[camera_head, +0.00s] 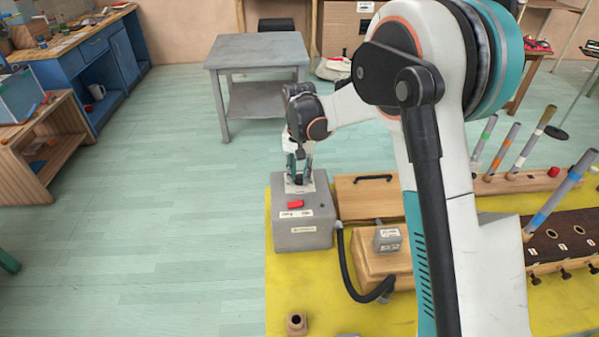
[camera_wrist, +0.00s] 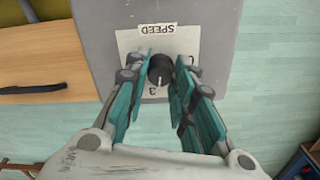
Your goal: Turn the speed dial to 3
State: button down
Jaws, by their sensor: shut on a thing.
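The speed dial (camera_wrist: 160,76) is a small black knob with a pale pointer line in the wrist view. It sits on a white label plate (camera_wrist: 131,44) marked "SPEED", which reads upside down there. A "3" shows just below the knob, and the pointer line is directed toward it. My gripper (camera_wrist: 160,72) is over the plate with its teal fingers on both sides of the knob, closed on it. In the head view my gripper (camera_head: 299,180) reaches down onto the grey control box (camera_head: 303,236), and the dial is hidden behind it. Other numbers are mostly covered by the fingers.
A red switch (camera_head: 295,204) is on the box near the dial plate. A black hose (camera_head: 348,275) runs from the box to a wooden block (camera_head: 375,262). A wooden box (camera_head: 365,197) with a black handle stands to the right. The yellow tabletop (camera_head: 350,318) is partly clear in front.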

aim_at(300, 176)
jog(key=shift+m, duration=1.1)
jog(key=c, duration=1.3)
grip_release()
notch_tip(300, 176, up, 12)
